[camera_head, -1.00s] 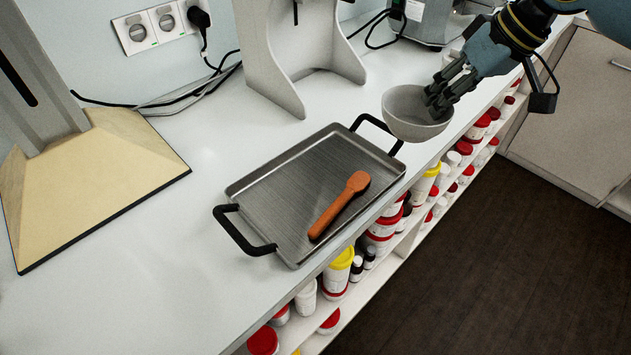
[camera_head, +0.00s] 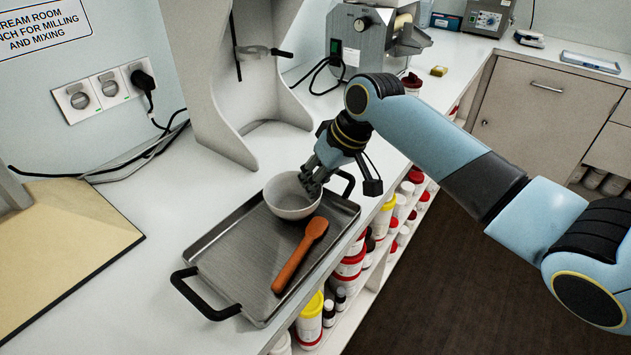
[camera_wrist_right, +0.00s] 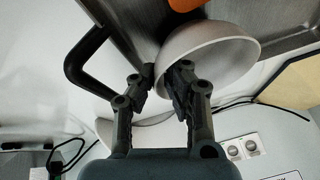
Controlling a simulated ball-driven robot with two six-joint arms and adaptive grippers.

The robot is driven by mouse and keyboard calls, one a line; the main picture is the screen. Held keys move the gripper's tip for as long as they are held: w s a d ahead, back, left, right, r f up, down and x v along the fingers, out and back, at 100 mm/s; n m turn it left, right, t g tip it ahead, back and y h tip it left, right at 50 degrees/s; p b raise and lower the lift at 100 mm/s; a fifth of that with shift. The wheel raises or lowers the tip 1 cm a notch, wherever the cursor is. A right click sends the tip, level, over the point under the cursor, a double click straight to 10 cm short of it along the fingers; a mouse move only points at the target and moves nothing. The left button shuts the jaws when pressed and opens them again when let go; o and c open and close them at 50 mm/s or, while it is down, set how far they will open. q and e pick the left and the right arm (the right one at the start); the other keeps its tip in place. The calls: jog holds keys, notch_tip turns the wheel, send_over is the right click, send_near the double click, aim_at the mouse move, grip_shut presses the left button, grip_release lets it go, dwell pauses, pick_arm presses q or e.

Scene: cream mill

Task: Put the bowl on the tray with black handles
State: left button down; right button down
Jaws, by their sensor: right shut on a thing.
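The pale grey bowl (camera_head: 288,200) is upright over the far end of the metal tray with black handles (camera_head: 228,275). I cannot tell whether its base touches the tray. My right gripper (camera_head: 312,184) is shut on the bowl's right rim. In the right wrist view the bowl (camera_wrist_right: 222,55) shows with its wall between the fingers of my right gripper (camera_wrist_right: 165,85). The tray (camera_wrist_right: 130,18) and one black handle (camera_wrist_right: 85,65) are close beside them. My left gripper is not in view.
An orange spoon (camera_head: 300,255) lies on the tray, near the bowl. A white stand (camera_head: 215,90) is behind the tray. A shelf with several jars (camera_head: 350,262) runs below the counter's right edge.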

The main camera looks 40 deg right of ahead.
jog(key=shift+f, duration=0.3)
jog(key=c, duration=1.7)
grip_release()
jog(key=shift+f, duration=0.1)
jog(key=v, duration=1.2)
